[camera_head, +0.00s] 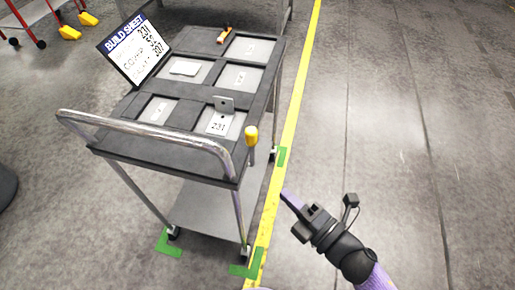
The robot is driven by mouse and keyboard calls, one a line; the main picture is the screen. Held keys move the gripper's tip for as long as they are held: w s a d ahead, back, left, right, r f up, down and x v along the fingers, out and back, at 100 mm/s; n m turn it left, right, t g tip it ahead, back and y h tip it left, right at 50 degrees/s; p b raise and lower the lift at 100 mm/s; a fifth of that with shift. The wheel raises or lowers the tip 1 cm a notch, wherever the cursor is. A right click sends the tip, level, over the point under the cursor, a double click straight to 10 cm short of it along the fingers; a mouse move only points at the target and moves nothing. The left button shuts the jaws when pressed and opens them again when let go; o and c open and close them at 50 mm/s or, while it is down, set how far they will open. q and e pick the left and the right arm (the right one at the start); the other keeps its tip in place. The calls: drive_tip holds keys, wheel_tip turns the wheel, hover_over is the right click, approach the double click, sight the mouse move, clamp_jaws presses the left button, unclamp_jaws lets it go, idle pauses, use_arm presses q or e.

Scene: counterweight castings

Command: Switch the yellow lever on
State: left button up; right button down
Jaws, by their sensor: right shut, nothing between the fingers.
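A yellow lever knob (251,136) stands at the near right corner of the dark cart, beside the metal push handle. A short stem runs down from the knob; I cannot tell whether it stands at on or off. My right gripper (287,196) comes in from the lower right, over the floor to the right of the cart. It is shut and empty, apart from the lever, and lower right of it in the picture. My left gripper is out of view.
The cart top (195,118) holds grey plates in recesses, one marked 231. A build sheet sign (134,50) stands at its left edge, and a small orange item (224,34) lies at the back. A yellow floor line (299,88) runs alongside. The floor on the right is clear.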

sight(252, 148)
drive_tip(key=w+d+x, duration=0.1)
drive_tip(key=d+x, duration=0.1)
drive_tip(key=x, duration=1.1)
drive_tip(key=shift+w+b, duration=0.3)
drive_tip(key=shift+b, duration=0.1)
drive_tip(key=shift+d, duration=0.15)
